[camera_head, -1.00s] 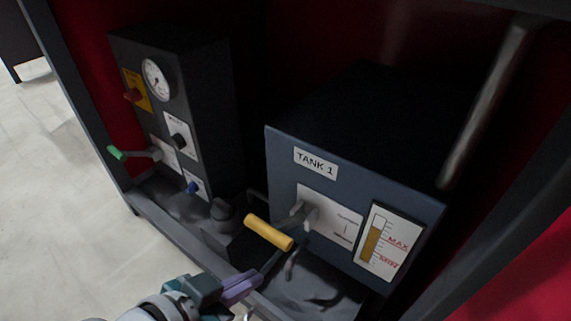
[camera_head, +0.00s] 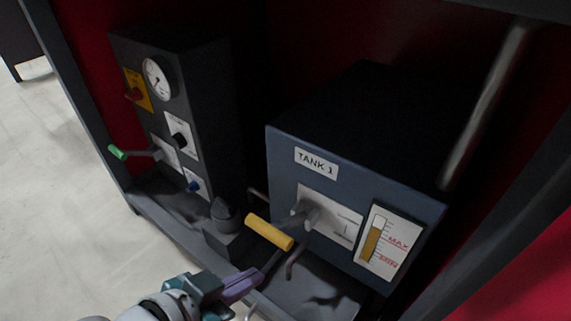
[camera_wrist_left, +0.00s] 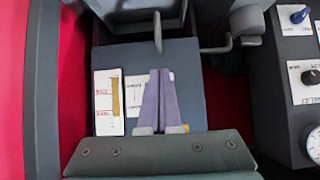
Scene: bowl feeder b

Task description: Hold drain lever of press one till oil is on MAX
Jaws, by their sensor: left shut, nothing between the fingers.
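The blue-grey TANK 1 box (camera_head: 345,195) stands in the cabinet, with a lever with a yellow handle (camera_head: 268,232) on its front. The handle slants down to the right. The oil gauge (camera_head: 390,242) shows an amber column whose top looks close to or slightly above the MAX mark; the exact level is hard to read. It also shows upside down in the left wrist view (camera_wrist_left: 108,102). My left gripper (camera_head: 262,274) has its purple fingers shut and empty, just below and in front of the handle. Contact is unclear. In the wrist view the fingers (camera_wrist_left: 159,75) cover most of the handle.
A dark control box (camera_head: 185,110) with a dial, coloured knobs and a green-handled lever (camera_head: 118,153) stands left of the tank. A dark cylindrical part (camera_head: 224,215) is between them. A bent pipe (camera_head: 293,262) is below the yellow handle. Cabinet posts frame both sides.

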